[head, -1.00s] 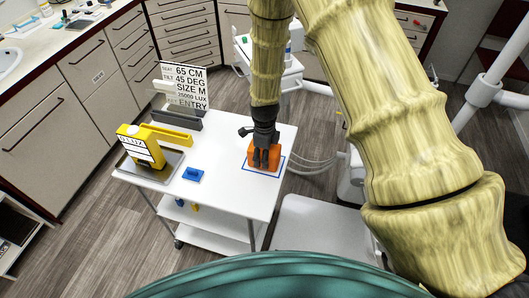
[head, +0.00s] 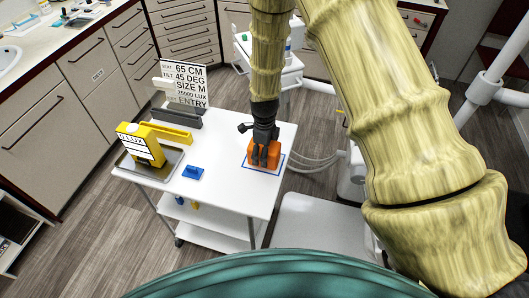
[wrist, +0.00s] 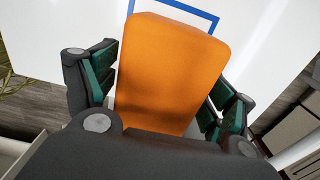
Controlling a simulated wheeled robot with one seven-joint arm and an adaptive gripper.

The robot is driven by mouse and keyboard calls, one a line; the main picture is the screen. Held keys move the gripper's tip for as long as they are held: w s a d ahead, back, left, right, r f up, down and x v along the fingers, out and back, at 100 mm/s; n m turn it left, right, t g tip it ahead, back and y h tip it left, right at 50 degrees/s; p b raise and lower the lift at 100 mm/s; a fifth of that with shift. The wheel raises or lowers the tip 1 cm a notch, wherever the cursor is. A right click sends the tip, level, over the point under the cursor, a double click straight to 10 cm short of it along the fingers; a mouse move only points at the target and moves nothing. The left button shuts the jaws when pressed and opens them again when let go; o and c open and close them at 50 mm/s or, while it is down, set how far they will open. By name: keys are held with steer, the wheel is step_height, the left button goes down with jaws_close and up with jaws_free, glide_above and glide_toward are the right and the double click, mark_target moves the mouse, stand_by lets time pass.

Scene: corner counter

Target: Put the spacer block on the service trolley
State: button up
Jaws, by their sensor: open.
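The orange spacer block (head: 264,153) stands on the white top of the service trolley (head: 225,195), within a blue outlined rectangle (head: 246,168). My gripper (head: 264,160) is at the block from above, its fingers around it. In the wrist view the block (wrist: 172,72) fills the middle, with a finger pad on each side of my gripper (wrist: 165,95). The jaws are open, with a gap showing on the right side; contact on the left is hard to tell. The block's underside is hidden.
On the trolley stand a yellow lux meter (head: 140,146) on a metal tray (head: 165,168), a blue piece (head: 193,174), a yellow bar (head: 168,132) and a sign (head: 190,85). A dental chair (head: 310,225) is close on the right.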

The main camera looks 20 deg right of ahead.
steer(key=shift+r+b, duration=1.8)
steer(key=shift+r, duration=3.9)
